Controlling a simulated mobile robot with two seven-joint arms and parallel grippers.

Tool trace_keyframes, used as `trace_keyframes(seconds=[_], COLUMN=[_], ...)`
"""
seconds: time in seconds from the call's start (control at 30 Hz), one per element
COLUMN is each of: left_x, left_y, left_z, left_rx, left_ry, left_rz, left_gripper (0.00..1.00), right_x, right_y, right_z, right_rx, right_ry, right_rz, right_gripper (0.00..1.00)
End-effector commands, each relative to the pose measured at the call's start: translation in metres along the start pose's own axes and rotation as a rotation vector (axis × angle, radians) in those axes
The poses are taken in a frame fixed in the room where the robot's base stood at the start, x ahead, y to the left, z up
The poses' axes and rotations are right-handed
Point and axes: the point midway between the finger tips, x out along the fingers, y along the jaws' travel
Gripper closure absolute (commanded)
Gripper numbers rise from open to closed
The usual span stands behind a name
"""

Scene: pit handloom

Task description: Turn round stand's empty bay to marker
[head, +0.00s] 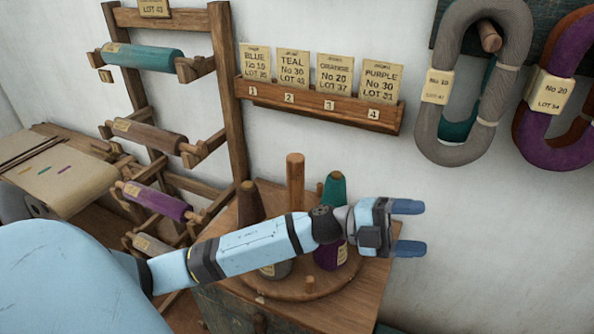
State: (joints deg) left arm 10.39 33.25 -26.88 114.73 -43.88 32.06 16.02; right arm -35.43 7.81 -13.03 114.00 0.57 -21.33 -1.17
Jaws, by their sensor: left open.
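The round stand (335,284) is a wooden disc with a thick central post (295,180), on a wooden-topped chest. A teal cone (334,190) stands at its back right, a purple cone (343,254) at the right, a brown cone (250,203) at the back left and a grey cone (276,270) at the front left. My left gripper (408,228) is open and empty, right of the stand. A small pale spot (260,299) near the front rim may be the marker; I cannot tell.
A rack (238,110) with several wound rolls stands at the left. A card holder (320,105) with numbered lot cards is on the wall. Grey (455,145) and purple (553,140) hanks hang at the right. The wall right of my gripper is clear.

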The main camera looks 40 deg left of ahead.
Motion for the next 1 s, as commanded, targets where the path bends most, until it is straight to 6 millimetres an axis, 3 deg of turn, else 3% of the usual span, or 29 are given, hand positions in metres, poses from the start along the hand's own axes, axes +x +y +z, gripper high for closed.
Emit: trace_keyframes(seconds=[0.17, 0.37, 0.53, 0.7, 0.83, 1.0], left_x=[-0.005, -0.058, -0.128, -0.187, -0.213, -0.225], left_y=[-0.016, -0.042, -0.099, -0.165, -0.197, -0.203], left_z=[-0.004, 0.024, 0.06, 0.075, 0.076, 0.076], left_rx=[0.26, 0.471, 0.545, 0.522, 0.487, 0.466], left_ry=[0.287, 0.446, 0.392, 0.242, 0.153, 0.117], left_rz=[0.359, 0.899, 1.383, 1.733, 1.872, 1.925], left_gripper=[0.29, 0.29, 0.29, 0.29, 0.29, 0.29], right_x=[0.003, 0.006, 0.009, 0.011, 0.011, 0.011], right_y=[-0.002, -0.003, -0.003, -0.003, -0.003, -0.003], right_z=[0.005, 0.009, 0.011, 0.013, 0.013, 0.013], right_rx=[0.001, 0.001, 0.001, 0.0, 0.0, -0.001], right_ry=[-0.001, -0.001, 0.001, 0.003, 0.002, 0.002], right_rz=[-0.003, -0.006, -0.008, -0.009, -0.009, -0.009], right_gripper=[0.57, 0.57, 0.57, 0.57, 0.57, 0.57])
